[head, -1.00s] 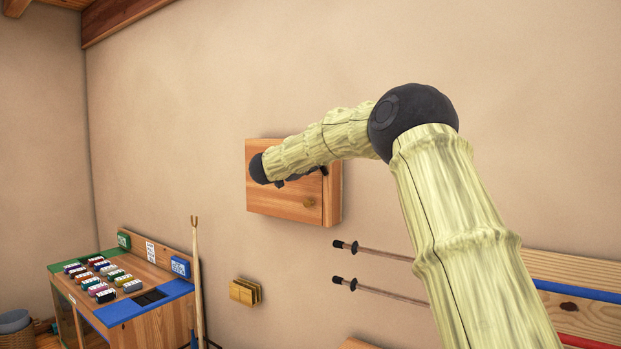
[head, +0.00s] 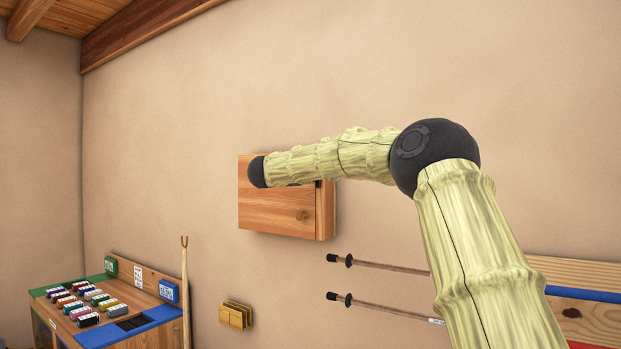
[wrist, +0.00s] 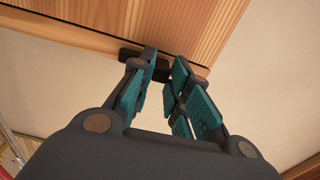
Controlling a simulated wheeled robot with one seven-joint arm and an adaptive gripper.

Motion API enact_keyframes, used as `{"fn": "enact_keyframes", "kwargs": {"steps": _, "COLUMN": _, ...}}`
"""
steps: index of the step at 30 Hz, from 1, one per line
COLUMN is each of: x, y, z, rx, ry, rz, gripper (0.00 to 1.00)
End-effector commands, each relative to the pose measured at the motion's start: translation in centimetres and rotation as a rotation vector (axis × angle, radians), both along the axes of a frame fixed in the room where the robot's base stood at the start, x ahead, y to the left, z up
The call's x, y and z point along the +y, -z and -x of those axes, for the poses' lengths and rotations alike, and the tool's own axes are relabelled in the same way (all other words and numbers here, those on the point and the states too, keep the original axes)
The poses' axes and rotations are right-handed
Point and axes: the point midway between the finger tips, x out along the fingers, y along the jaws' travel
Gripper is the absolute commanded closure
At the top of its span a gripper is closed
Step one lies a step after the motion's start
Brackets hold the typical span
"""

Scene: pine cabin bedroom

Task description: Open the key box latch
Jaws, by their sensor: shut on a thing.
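A dark latch (wrist: 128,55) sits at the edge of the box wood (wrist: 185,25) in the wrist view. My gripper (wrist: 164,66) has its teal-padded fingers close together at this latch, shut on it. The fingers cover part of the latch. In the head view my forearm hides most of the gripper and the upper part of the box front.
A wall rack holds two poles (head: 385,265) below right of the box. A small wooden holder (head: 235,316) is on the wall below. A wooden stand (head: 150,329) with coloured blocks is at lower left, beside a leaning stick (head: 184,290).

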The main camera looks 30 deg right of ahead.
Motion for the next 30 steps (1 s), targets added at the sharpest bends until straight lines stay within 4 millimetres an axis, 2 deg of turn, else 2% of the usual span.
{"fn": "enact_keyframes", "kwargs": {"steps": 12, "x": 0.0, "y": 0.3, "z": 0.0, "rx": -0.001, "ry": 0.0, "rz": -0.004, "gripper": 1.0}}
{"fn": "enact_keyframes", "kwargs": {"steps": 13, "x": 0.0, "y": 0.3, "z": 0.0, "rx": -0.001, "ry": 0.0, "rz": -0.004, "gripper": 0.77}}
{"fn": "enact_keyframes", "kwargs": {"steps": 16, "x": 0.0, "y": 0.2, "z": 0.0, "rx": -0.002, "ry": 0.0, "rz": -0.004, "gripper": 0.61}}
{"fn": "enact_keyframes", "kwargs": {"steps": 26, "x": 0.1, "y": 0.1, "z": 0.1, "rx": -0.002, "ry": 0.0, "rz": -0.002, "gripper": 0.61}}
{"fn": "enact_keyframes", "kwargs": {"steps": 30, "x": 1.1, "y": 0.0, "z": 0.4, "rx": -0.002, "ry": -0.001, "rz": -0.002, "gripper": 0.61}}
